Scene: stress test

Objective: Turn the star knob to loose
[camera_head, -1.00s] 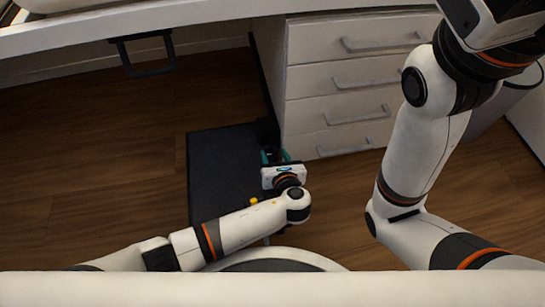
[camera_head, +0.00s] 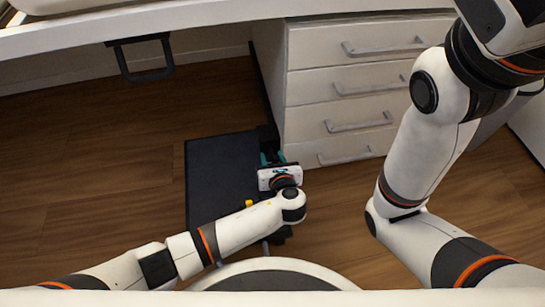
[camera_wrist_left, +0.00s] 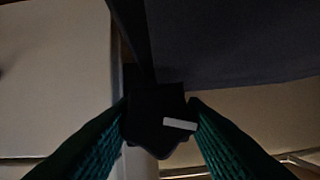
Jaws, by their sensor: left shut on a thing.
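The star knob (camera_wrist_left: 150,108) is a dark, lobed shape with a small pale bar on its face, seen in the left wrist view. The two green fingers of my left gripper (camera_wrist_left: 160,118) lie on either side of it and are shut on it. In the head view my left gripper (camera_head: 271,160) is low, by the corner of a dark flat panel (camera_head: 215,175) and beside the white drawers. There the wrist hides the knob. Which way the pale bar counts as loose cannot be told. My right gripper is out of view; only its arm shows at the right.
A white drawer unit (camera_head: 345,100) with grey handles stands close to the right of my left gripper. A white tabletop edge (camera_head: 200,25) runs across the top, with a dark handle (camera_head: 148,73) hanging below it. Wooden floor (camera_head: 90,170) is open at the left.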

